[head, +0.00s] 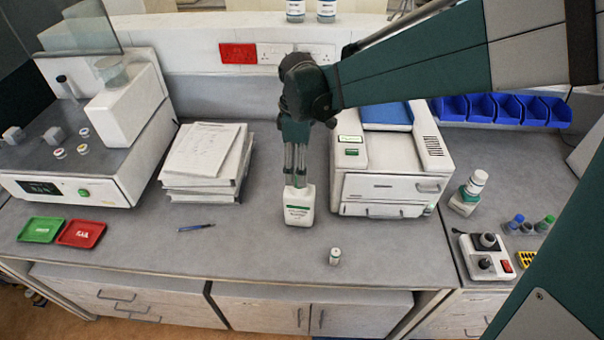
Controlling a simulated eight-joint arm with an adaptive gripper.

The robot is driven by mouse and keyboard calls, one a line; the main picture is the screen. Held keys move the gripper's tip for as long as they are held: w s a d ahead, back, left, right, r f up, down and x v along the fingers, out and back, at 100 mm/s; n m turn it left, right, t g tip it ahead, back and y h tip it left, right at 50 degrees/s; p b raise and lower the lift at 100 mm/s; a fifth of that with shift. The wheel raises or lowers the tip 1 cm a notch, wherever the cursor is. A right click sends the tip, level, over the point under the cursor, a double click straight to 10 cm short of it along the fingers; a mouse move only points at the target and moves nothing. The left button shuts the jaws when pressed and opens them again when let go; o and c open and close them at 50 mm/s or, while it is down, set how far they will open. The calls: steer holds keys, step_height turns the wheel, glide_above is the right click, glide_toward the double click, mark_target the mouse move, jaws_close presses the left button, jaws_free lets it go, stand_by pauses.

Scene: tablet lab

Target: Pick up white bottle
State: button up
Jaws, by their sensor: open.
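A white bottle (299,212) with a green-and-white label stands upright on the grey bench, left of the white printer-like machine. My gripper (296,180) points down right at the top of the bottle. Its fingers are open, and they hide the bottle's neck and cap. I cannot tell whether the fingers touch the bottle. A smaller white vial (335,257) stands in front and to the right of it. Another white bottle (467,196) with a green label stands farther right, beyond the machine.
A paper stack (208,160) and a blue pen (195,227) lie to the left. Green (41,230) and red (82,234) trays sit at the far left. The white machine (388,170) stands close on the right. The bench in front of the bottle is mostly clear.

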mark_target(300, 192)
step_height(300, 192, down, 9)
steer(key=shift+f, duration=0.2)
steer(key=shift+f, duration=0.1)
steer(key=shift+f, duration=1.2)
steer(key=shift+s+f, duration=0.2)
steer(key=shift+f, duration=2.4)
steer(key=shift+c, duration=0.7)
steer(key=c, duration=1.5)
steer(key=shift+r, duration=0.15)
steer(key=shift+c, duration=0.2)
